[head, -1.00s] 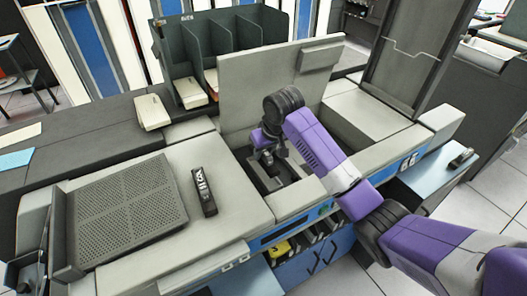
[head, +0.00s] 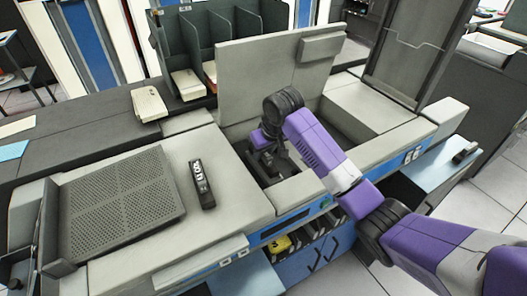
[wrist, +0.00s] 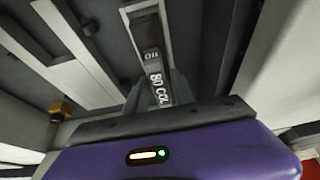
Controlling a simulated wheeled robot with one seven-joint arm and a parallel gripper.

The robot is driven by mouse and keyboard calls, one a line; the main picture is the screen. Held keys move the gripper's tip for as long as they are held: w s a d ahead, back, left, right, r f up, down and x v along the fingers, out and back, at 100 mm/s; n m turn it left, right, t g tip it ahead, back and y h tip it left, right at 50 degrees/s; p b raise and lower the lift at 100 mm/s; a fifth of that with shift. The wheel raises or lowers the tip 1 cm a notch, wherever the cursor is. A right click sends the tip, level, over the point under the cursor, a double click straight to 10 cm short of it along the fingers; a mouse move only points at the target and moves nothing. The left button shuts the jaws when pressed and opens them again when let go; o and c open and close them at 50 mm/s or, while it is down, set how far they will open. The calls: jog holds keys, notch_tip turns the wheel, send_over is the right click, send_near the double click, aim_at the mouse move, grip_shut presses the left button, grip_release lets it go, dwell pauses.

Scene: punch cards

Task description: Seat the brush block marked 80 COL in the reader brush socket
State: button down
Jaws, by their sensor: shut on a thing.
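The brush block marked 80 COL (wrist: 153,65) is dark with white lettering and points away from my gripper in the wrist view. My gripper (wrist: 158,95) is shut on it. In the head view my gripper (head: 268,158) is down inside the open reader bay (head: 290,178), under the raised lid, and my arm partly covers it. The block's far end is close to a light-framed dark slot (wrist: 138,8), perhaps the reader brush socket. I cannot tell whether the block is in it or above it.
Another black block with white marking (head: 202,185) lies on the left deck, beside a perforated plate (head: 120,205). The raised lid (head: 275,85) stands behind the bay. Pale rails (wrist: 75,45) run along the bay's left in the wrist view.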

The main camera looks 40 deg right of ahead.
aim_at(265, 153)
jog(key=shift+f+b, duration=0.3)
jog(key=shift+f, duration=0.65)
jog(key=c, duration=1)
grip_release()
jog(key=shift+o, duration=0.2)
jog(key=shift+v, duration=3.9)
